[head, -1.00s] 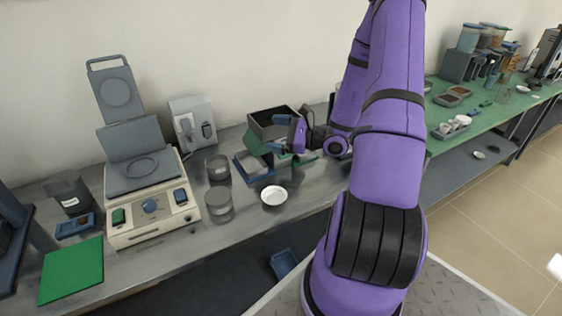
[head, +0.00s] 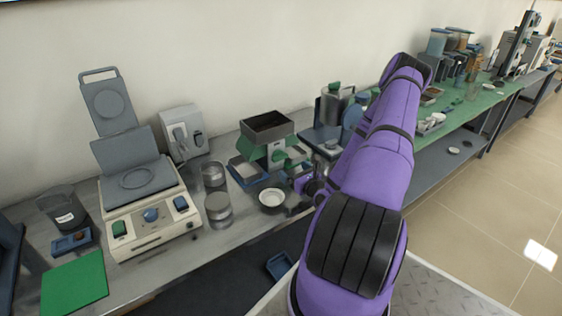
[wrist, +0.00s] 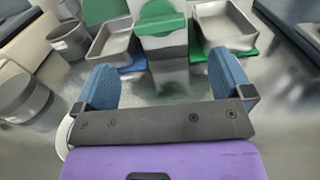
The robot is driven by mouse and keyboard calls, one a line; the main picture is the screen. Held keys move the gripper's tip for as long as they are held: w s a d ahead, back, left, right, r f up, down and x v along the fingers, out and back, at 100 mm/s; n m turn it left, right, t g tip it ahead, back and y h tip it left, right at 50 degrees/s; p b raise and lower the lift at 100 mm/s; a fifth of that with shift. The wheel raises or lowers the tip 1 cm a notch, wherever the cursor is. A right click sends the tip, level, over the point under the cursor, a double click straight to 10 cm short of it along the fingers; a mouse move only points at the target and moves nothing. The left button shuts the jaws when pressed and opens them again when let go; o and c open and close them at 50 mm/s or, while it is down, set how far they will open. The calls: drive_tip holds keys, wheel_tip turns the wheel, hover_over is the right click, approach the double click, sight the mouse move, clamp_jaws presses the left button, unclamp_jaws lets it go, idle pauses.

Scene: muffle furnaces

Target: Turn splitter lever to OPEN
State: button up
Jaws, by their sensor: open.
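The splitter (head: 278,152) stands on the bench in the head view, with a dark open hopper on top and a pale body with green parts. In the wrist view its pale front (wrist: 166,43) is straight ahead, with a green piece (wrist: 160,20) across it; I cannot tell for sure whether this is the lever, and I cannot read its position. My gripper (wrist: 165,82) is open and empty, its two blue fingers pointing toward the splitter and apart from it. In the head view the gripper is in front of the splitter, partly hidden by my purple arm.
Metal trays flank the splitter in the wrist view, the left one (wrist: 113,46) on blue, the right one (wrist: 225,25) on green. A white dish (head: 271,198) and metal cups (head: 218,208) stand close by. A balance-like device (head: 150,215) is farther left.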

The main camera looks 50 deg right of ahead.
sight(279, 157)
drive_tip(key=x, duration=0.8)
drive_tip(key=shift+w, duration=0.15)
drive_tip(key=shift+c, duration=0.2)
drive_tip(key=c, duration=0.9)
